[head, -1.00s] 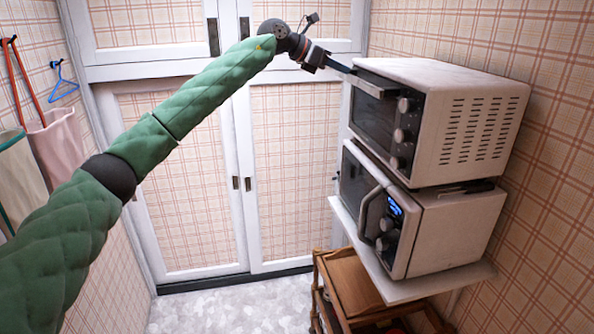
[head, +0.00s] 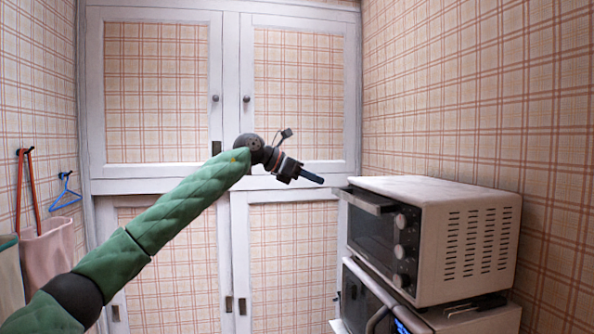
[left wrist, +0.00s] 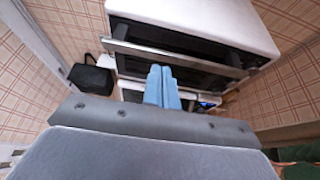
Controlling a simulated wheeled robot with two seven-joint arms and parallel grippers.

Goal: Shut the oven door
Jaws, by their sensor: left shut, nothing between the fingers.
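The oven (head: 465,240) is a white toaster oven with a dark glass front, a bar handle along the door's top edge and several knobs. The oven door (head: 371,230) stands upright, shut or nearly shut; I cannot tell whether a small gap is left. My left gripper (head: 319,180) is shut and empty, just left of the handle (head: 365,200) and apparently clear of it. In the left wrist view its blue fingers (left wrist: 162,78) point toward the oven front, below the handle bar (left wrist: 180,56). My right gripper is not in view.
A microwave (head: 362,295) sits under the oven on a shelf by the right wall. White cupboards with plaid panels (head: 293,260) stand behind. Bags (head: 48,250) and a blue hanger (head: 66,192) hang on the left wall. The space left of the oven is open.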

